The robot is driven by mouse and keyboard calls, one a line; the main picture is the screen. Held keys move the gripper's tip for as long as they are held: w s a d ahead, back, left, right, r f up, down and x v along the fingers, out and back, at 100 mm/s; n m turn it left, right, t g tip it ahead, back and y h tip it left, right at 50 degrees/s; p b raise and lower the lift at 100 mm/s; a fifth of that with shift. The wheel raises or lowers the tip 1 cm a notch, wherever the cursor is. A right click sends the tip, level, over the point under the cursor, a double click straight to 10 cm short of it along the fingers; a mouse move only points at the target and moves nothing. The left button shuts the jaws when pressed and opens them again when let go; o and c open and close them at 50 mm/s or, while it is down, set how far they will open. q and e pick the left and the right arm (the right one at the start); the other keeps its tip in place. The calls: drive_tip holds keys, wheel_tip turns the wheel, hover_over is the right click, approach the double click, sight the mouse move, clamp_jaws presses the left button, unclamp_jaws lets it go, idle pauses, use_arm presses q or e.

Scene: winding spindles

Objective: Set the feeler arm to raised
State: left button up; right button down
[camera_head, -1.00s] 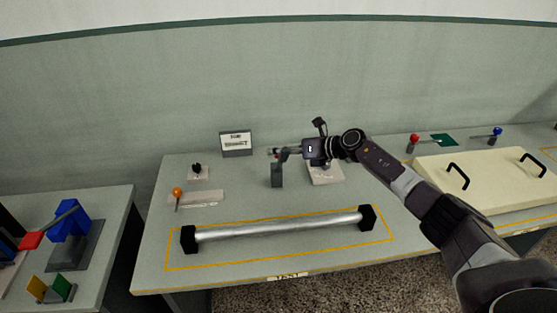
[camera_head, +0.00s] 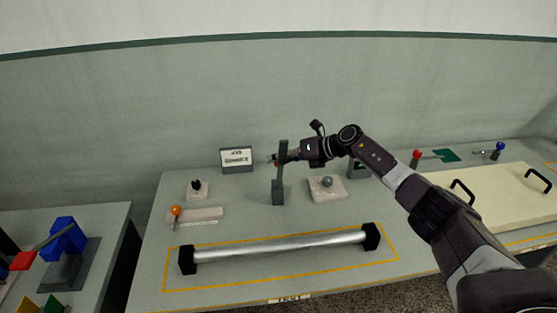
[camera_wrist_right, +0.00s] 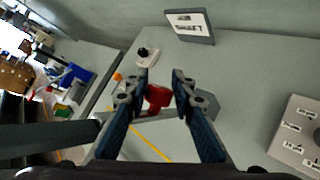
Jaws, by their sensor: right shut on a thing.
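The feeler arm looks like a grey bar (camera_head: 282,149) rising steeply from a grey block (camera_head: 278,194) on the bench; I take it for the feeler from its shape. A red knob (camera_wrist_right: 158,97) on it sits between the fingers of my right gripper (camera_wrist_right: 166,88) in the wrist view. My right gripper (camera_head: 277,160) is shut on this knob, and the bar partly hides its fingertips in the head view. The grey bar also crosses below the fingers in the wrist view. My left gripper is not in view.
A metal roller (camera_head: 280,245) with black ends lies in front. An orange-knobbed lever (camera_head: 176,211) and a black knob (camera_head: 196,186) are to the left. A grey ball knob on a pale plate (camera_head: 327,195) is to the right. A sign (camera_head: 237,160) stands behind.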

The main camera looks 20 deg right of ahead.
drive_tip(key=c, duration=2.1)
unclamp_jaws()
drive_tip(key=shift+d+f, duration=0.1)
drive_tip(key=shift+d, duration=0.05)
drive_tip(key=o, duration=0.4)
drive_tip(key=shift+w+f, duration=0.2)
drive_tip(key=shift+o, duration=0.2)
drive_tip(key=shift+s+r, duration=0.2)
drive_tip(key=v, duration=1.1)
drive_tip(key=shift+d+r, duration=0.2)
drive_tip(key=shift+d, duration=0.1)
drive_tip(key=shift+s+d+f, duration=0.1)
drive_tip(key=shift+s, duration=0.1)
